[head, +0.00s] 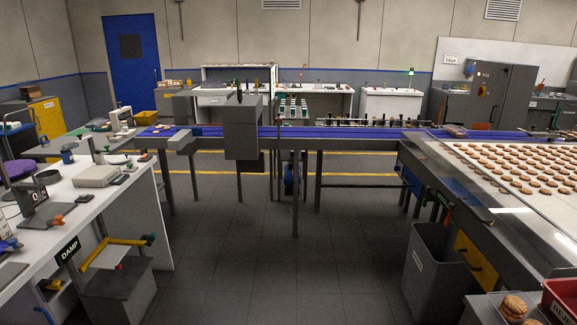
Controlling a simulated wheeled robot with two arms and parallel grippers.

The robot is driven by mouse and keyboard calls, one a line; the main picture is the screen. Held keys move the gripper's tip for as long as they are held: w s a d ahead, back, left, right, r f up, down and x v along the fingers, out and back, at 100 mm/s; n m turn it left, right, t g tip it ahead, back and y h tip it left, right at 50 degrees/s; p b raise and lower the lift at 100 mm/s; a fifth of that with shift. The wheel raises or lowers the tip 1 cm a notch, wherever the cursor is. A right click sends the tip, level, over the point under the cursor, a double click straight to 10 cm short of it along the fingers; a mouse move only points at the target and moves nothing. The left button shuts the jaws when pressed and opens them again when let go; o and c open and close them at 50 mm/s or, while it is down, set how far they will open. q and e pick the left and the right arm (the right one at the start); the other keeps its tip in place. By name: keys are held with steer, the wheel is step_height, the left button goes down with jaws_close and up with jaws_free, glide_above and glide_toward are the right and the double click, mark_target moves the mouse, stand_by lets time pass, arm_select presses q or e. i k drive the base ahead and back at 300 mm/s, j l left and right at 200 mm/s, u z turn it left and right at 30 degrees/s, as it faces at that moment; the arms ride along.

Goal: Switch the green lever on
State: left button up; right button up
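I cannot pick out a green lever with certainty. A small dark green piece (150,239) sits at the right end of a yellow bar (112,241) below the left bench; I cannot tell whether it is a lever. A small green light (411,72) shows on a post above a white cabinet at the back. An orange-red handle (57,221) is at the left bench's front edge, above a dark sign reading DAMP (68,250). No lever position can be read. Neither of my grippers is in the head view.
A white bench (140,190) with instruments stands at the left. A blue conveyor (345,132) crosses the middle, leading to a biscuit-covered table (448,160) at the right. A grey bin (428,270) and a red crate (560,300) stand at right. The dark floor (285,270) between is clear.

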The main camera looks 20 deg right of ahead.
mark_target(428, 189)
steer(key=i+l+z, duration=0.15)
steer(key=i+z, duration=0.25)
steer(key=i+l+z, duration=0.1)
steer(key=i+z, duration=0.5)
steer(key=z, duration=0.15)
steer(key=i+j+z, duration=0.1)
steer(key=i+z, duration=0.3)
steer(key=i+u, duration=0.3)
steer(key=i, duration=0.2)
steer(key=i+u, duration=0.25)
steer(key=i, duration=0.25)
steer(key=i+l+u, duration=0.3)
steer(key=i, duration=0.2)
steer(key=j, duration=0.1)
